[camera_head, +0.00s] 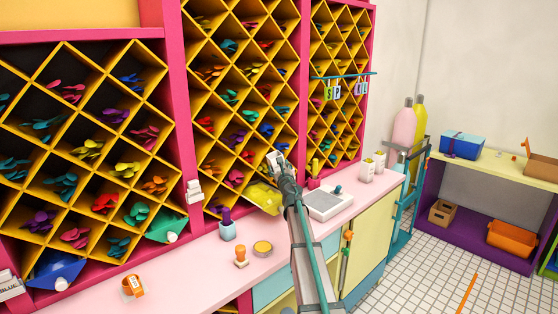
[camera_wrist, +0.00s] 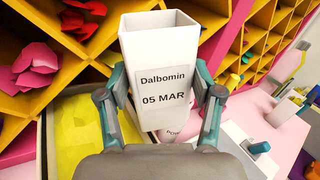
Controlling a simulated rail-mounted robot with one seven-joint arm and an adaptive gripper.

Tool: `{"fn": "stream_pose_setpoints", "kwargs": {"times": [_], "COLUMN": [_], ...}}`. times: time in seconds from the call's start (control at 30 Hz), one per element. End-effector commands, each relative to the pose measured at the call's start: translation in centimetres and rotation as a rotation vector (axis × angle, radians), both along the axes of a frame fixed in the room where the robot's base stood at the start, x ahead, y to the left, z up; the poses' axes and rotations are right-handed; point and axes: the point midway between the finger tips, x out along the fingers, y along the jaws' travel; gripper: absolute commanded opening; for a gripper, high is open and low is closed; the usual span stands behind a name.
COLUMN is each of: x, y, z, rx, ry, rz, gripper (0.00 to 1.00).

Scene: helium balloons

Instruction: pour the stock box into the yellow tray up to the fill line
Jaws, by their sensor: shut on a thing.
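My gripper (camera_wrist: 162,98) is shut on a tall white box (camera_wrist: 162,45), its fingers on either side. Its label reads "Dalbomin 05 MAR". The box's open top shows in the wrist view; I cannot make out any contents. In the head view the white box (camera_head: 274,160) is held in front of the shelf, above the counter. The yellow tray (camera_head: 264,198) is at the shelf's foot, just below my gripper, partly hidden by my arm. It also shows in the wrist view (camera_wrist: 75,140), left of and below the box. I cannot make out its fill line.
A white scale-like device (camera_head: 328,204) stands right of my arm on the pink counter (camera_head: 190,280). A blue cup (camera_head: 228,231), an orange piece (camera_head: 241,257) and a round tin (camera_head: 262,248) stand to the left. Green (camera_head: 167,229) and blue (camera_head: 55,270) trays are further left.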

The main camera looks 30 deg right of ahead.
Motion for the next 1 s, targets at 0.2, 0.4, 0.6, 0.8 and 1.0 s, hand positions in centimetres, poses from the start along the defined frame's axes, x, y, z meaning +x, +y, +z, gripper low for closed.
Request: {"fn": "stream_pose_setpoints", "kwargs": {"times": [0.2, 0.4, 0.6, 0.8, 1.0], "x": [0.0, 0.0, 0.0, 0.0, 0.0], "y": [0.0, 0.0, 0.0, 0.0, 0.0], "z": [0.1, 0.0, 1.0, 1.8, 1.9], "rx": [0.043, 0.042, 0.089, 0.193, 0.278], "ry": [-0.001, -0.001, 0.0, -0.001, -0.004], "rz": [-0.001, -0.001, 0.0, -0.001, -0.001], "gripper": [0.0, 0.0, 0.0, 0.0, 0.0]}}
